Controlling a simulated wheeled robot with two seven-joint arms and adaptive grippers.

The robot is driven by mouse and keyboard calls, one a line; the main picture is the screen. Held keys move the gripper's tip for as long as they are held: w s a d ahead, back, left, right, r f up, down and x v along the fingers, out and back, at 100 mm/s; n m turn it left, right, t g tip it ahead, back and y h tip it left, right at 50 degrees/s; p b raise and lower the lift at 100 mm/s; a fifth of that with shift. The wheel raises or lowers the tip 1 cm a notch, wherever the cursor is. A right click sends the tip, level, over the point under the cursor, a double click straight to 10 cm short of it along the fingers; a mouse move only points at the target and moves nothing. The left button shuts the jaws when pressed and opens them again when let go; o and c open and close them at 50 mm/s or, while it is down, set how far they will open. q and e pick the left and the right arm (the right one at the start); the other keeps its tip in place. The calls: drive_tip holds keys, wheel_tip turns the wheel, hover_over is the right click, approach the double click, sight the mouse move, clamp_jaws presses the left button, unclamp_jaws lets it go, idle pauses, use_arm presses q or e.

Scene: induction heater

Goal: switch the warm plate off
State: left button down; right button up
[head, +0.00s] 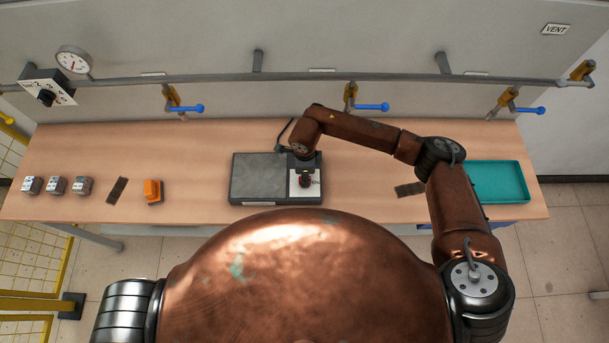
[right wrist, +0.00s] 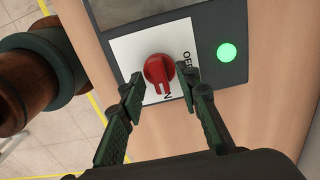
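The warm plate (head: 258,178) is a dark flat box on the wooden bench, with a white control panel at its right end. In the right wrist view a red knob (right wrist: 158,69) sits on that white panel (right wrist: 128,48). The knob's grip points toward the partly hidden "ON" lettering; "OFF" is printed to its right. A green lamp (right wrist: 226,52) beside the panel is lit. My right gripper (right wrist: 162,80) is open, with one finger on each side of the knob and visible gaps between; it hangs over the panel in the head view (head: 305,181). My left gripper is out of view.
An orange object (head: 153,191), a dark flat piece (head: 117,190) and several small grey blocks (head: 57,185) lie at the left. A teal tray (head: 497,181) is at the right. A pipe with blue-handled valves (head: 372,107) runs along the back.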

drive_tip(key=shift+f, duration=0.3)
drive_tip(key=shift+c, duration=0.5)
clamp_jaws()
